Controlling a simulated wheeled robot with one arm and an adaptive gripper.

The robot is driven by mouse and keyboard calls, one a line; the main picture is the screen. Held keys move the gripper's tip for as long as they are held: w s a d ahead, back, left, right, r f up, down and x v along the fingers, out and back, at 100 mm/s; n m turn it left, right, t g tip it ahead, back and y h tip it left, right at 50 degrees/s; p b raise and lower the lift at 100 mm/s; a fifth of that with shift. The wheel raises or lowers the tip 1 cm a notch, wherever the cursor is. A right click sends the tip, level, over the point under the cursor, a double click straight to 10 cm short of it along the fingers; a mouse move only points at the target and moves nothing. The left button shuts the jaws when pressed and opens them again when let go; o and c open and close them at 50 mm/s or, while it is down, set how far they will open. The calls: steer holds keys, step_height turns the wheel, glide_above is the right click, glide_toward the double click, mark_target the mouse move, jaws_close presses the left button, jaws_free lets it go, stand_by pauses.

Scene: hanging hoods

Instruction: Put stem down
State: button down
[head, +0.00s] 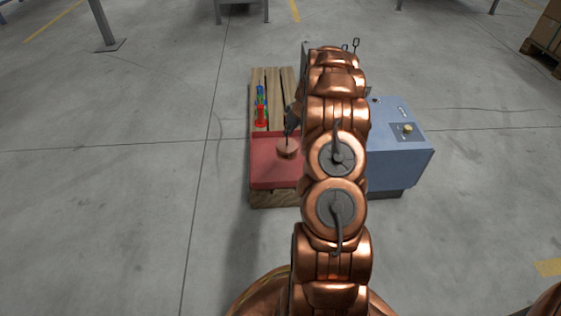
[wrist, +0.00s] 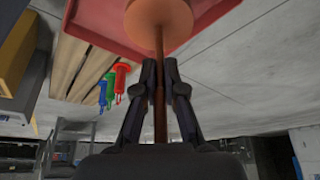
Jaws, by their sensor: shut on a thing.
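My gripper (wrist: 160,75) is shut on the stem (wrist: 159,45), a thin brown rod with a round copper-coloured disc (wrist: 158,15) at its far end. In the head view, the disc (head: 287,150) shows beside my arm, over the right part of the red tray (head: 268,175). My gripper (head: 292,118) is partly hidden there by my arm. The red tray also shows in the wrist view (wrist: 95,22), beyond the disc. I cannot tell whether the disc touches the tray.
The tray lies on a wooden pallet (head: 272,200). Red (head: 261,116), green (head: 260,101) and blue (head: 261,89) pieces are on its slats behind the tray. A blue-grey cabinet (head: 400,160) with a yellow knob stands to the right. Floor to the left is clear.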

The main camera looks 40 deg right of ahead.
mark_target(295, 151)
steer(key=shift+s+d+f, duration=0.75)
steer(key=shift+d+f, duration=0.2)
steer(key=shift+d, duration=0.15)
steer(key=shift+f+b, duration=1.7)
steer(key=shift+f, duration=3.2)
steer(key=shift+f, duration=0.15)
steer(key=c, duration=1.2)
jaws_free()
steer(key=shift+c, duration=0.2)
